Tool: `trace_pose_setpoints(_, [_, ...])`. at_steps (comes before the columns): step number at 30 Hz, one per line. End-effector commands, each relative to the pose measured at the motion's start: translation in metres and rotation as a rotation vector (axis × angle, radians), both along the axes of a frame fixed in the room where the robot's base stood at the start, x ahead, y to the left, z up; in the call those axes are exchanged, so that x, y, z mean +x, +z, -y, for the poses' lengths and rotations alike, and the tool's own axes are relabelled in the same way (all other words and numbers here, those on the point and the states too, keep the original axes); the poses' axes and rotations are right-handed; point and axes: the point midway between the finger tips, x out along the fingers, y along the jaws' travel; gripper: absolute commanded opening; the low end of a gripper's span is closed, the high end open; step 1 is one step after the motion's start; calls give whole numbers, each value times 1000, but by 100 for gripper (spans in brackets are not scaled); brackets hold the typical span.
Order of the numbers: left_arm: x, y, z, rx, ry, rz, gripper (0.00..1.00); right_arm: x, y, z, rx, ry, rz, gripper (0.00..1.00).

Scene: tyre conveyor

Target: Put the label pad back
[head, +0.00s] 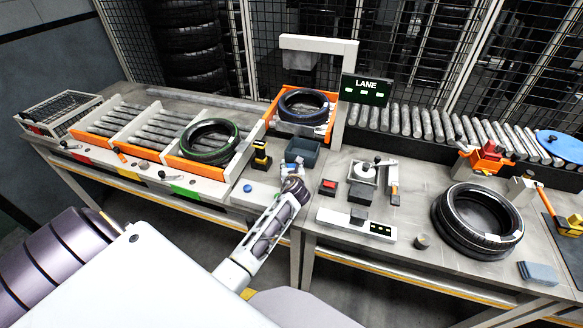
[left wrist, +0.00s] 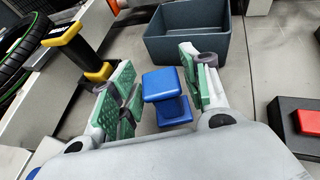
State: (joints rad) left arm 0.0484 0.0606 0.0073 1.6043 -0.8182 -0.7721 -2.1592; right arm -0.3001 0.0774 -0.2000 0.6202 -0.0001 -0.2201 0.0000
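A blue block with a wider top and base (left wrist: 162,84), which I take to be the label pad, stands on the grey bench between my left gripper's fingers in the left wrist view. My left gripper (head: 291,172) is over the bench just in front of the dark bin. In the left wrist view the gripper (left wrist: 160,88) is open, its green-padded fingers on either side of the block. I cannot tell whether either finger touches it. In the head view the block is mostly hidden by the gripper. My right gripper is not in view.
The dark open bin (head: 310,147) stands just beyond the block. A yellow and black tool (head: 261,156) is to the left and a red button box (head: 328,187) to the right. A tyre (head: 477,220) lies further right; a green-marked tyre (head: 210,142) lies left.

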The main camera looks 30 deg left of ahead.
Motion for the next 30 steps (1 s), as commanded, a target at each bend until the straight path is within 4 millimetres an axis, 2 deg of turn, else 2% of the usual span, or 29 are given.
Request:
trace_pose_setpoints(16, [-2, 3, 2, 0, 0, -1, 54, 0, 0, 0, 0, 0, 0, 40])
trace_pose_setpoints(30, [-33, 19, 23, 0, 0, -1, 54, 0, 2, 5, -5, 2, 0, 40])
